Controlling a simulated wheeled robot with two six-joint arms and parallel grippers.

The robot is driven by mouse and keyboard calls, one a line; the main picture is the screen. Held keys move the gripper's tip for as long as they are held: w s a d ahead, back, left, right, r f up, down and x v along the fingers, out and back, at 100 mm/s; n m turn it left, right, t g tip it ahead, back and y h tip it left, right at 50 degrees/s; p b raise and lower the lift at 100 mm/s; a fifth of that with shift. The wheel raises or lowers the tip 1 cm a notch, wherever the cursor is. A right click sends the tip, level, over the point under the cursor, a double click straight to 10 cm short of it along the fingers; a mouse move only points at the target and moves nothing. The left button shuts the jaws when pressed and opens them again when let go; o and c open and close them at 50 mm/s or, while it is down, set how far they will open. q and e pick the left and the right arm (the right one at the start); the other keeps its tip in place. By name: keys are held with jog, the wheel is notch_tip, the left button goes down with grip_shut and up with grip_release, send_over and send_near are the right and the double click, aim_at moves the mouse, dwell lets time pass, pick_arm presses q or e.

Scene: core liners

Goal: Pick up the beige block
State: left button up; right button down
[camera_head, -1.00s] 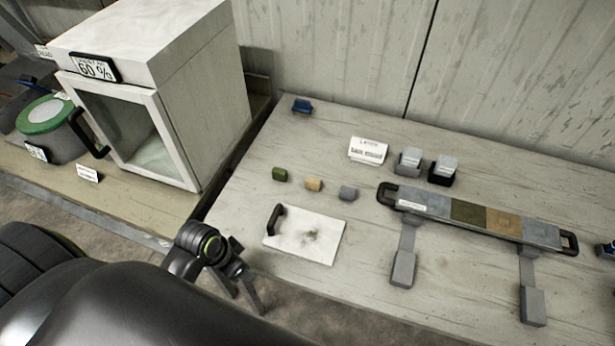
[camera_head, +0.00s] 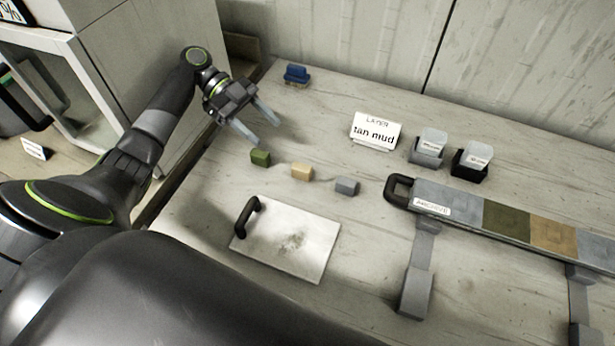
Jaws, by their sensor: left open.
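The beige block (camera_head: 302,172) sits on the table between a green block (camera_head: 261,158) on its left and a grey block (camera_head: 346,186) on its right. My left gripper (camera_head: 262,126) is open and empty. It is above the table, up and to the left of the beige block, closest to the green block. My right gripper is not in view.
A white board with a black handle (camera_head: 290,243) lies in front of the blocks. Behind are a blue item (camera_head: 296,75), a "tan mud" sign (camera_head: 375,131) and two small holders (camera_head: 428,148). A striped core tray (camera_head: 461,208) stands at right.

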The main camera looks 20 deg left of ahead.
aim_at(300, 166)
pick_arm(q)
notch_tip(300, 166, down, 3)
jog(key=shift+a+f+b, duration=0.1)
jog(key=shift+b, duration=0.95)
jog(key=shift+w+f, duration=0.2)
jog(key=shift+f, duration=0.05)
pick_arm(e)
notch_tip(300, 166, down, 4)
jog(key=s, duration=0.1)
pick_arm(q)
jog(key=shift+w+f, duration=0.1)
jog(key=shift+f, duration=0.05)
jog(key=p+x, duration=0.2)
jog(key=x, duration=0.4)
jog(key=shift+d, duration=0.4)
jog(key=p+x, duration=0.2)
jog(key=x, duration=0.1)
jog(key=p+x, duration=0.1)
jog(key=shift+d, duration=0.45)
jog(key=shift+d+f, duration=0.1)
jog(key=shift+d, duration=0.15)
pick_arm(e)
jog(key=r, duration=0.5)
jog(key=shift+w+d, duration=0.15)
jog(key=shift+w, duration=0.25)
pick_arm(q)
jog(key=shift+c, duration=0.2)
grip_shut()
